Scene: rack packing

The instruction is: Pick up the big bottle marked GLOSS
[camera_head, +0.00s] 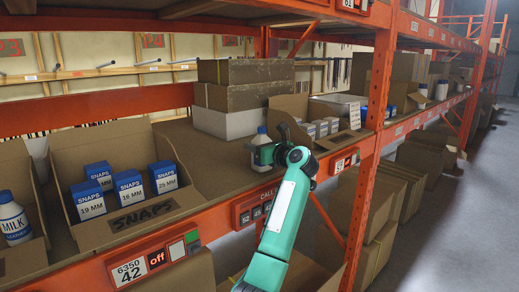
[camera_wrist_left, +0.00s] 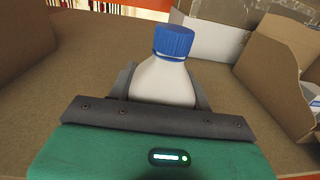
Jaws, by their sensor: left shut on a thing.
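A white bottle with a blue cap (camera_head: 261,138) stands upright on the shelf, left of the right-hand cardboard bin. It also shows in the left wrist view, where the white bottle (camera_wrist_left: 166,80) sits between the dark fingers of my left gripper (camera_wrist_left: 163,95). My left gripper (camera_head: 266,154) is shut on this bottle. Its label is hidden by the gripper, so I cannot read a GLOSS marking. My right gripper is not in view.
A cardboard bin marked SNAPS (camera_head: 75,155) holds several blue and white boxes left of my gripper. Another bin (camera_head: 290,105) with small boxes stands close on the right. Stacked cartons (camera_head: 245,72) stand behind. An orange shelf beam (camera_head: 215,228) runs along the front.

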